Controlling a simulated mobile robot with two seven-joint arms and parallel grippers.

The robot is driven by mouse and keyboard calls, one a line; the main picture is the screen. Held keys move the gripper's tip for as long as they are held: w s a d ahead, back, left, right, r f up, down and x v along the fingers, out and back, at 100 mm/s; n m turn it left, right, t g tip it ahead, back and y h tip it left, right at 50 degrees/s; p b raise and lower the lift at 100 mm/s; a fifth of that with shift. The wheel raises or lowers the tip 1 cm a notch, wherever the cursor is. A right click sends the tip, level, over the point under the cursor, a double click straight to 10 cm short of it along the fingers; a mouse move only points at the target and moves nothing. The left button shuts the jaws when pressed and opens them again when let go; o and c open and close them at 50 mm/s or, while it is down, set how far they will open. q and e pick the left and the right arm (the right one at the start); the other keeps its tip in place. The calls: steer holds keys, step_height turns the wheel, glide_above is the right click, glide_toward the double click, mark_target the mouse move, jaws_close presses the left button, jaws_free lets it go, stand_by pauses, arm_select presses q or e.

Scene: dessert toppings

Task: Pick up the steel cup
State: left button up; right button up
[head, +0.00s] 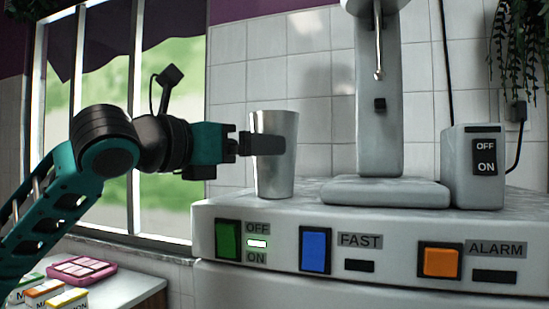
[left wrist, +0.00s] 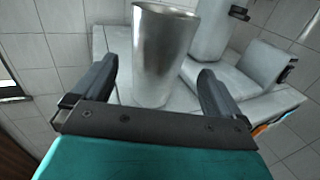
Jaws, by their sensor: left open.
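The steel cup (head: 274,178) stands upright on the left end of the white machine top, a tall cup that widens toward its rim. My left gripper (head: 262,145) reaches in from the left at the cup's upper half, and one finger crosses in front of the cup. In the left wrist view the cup (left wrist: 160,55) stands between the two open fingers of the left gripper (left wrist: 155,90). There is a gap between the cup and each finger, narrower on the right. My right gripper is not in view.
A mixer stand (head: 378,110) rises right of the cup, beside a small box with an OFF/ON switch (head: 484,159). The machine front has a green switch (head: 228,240), a blue switch (head: 315,250) and an orange switch (head: 440,262). A pink tray (head: 82,267) and small boxes lie lower left.

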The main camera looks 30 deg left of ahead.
mark_target(265, 195)
arm_select(q)
steer(key=shift+w+d, duration=0.15)
steer(key=shift+w, duration=1.05)
steer(key=shift+w+d, duration=0.15)
steer(key=shift+w, duration=1)
steer(key=shift+c, duration=0.4)
steer(key=c, duration=1.2)
